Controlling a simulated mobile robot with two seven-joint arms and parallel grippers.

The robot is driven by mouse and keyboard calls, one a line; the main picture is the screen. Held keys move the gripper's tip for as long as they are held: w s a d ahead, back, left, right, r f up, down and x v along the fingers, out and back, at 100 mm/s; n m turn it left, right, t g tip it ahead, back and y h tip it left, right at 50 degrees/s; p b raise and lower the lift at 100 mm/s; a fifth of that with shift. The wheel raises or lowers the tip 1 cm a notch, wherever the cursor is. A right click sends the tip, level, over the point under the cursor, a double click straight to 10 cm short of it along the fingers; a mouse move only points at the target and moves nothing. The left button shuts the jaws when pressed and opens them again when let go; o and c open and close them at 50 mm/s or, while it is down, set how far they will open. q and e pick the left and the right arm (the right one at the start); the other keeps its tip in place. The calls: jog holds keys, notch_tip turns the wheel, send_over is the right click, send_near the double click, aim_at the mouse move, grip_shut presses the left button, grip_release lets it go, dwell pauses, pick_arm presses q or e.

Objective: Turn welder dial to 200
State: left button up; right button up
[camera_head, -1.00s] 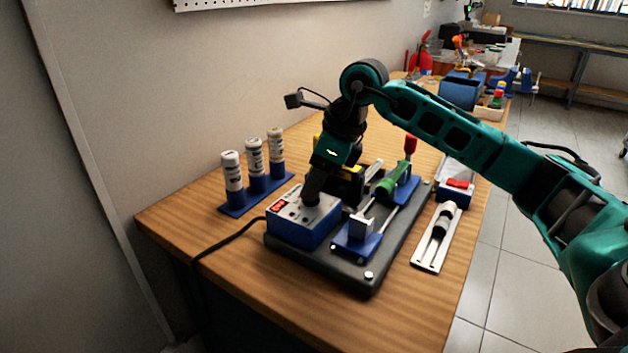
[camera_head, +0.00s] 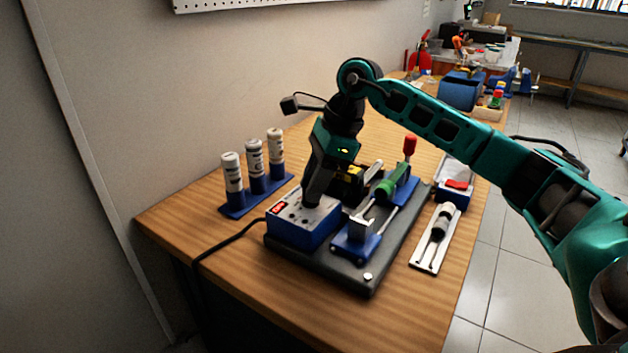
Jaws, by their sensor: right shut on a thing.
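The welder is a blue box (camera_head: 300,233) with a light grey top panel and a red display (camera_head: 278,208). It sits at the left front of a dark base plate (camera_head: 345,278) on the wooden bench. My right gripper (camera_head: 311,203) points down onto the panel and is shut on the dial. The gripper's fingers hide the dial, so its setting cannot be read. My left gripper is not in view.
A blue rack with three white bottles (camera_head: 255,160) stands left of the welder. A clamp fixture with a green part (camera_head: 387,188) is on the base plate. A white tray (camera_head: 432,250) lies to the right. A black cable (camera_head: 228,240) runs off the bench.

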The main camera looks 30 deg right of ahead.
jog(key=o, duration=1)
jog(key=shift+o, duration=0.2)
jog(key=v, duration=1.3)
jog(key=shift+p, duration=0.4)
jog(key=shift+f, duration=0.15)
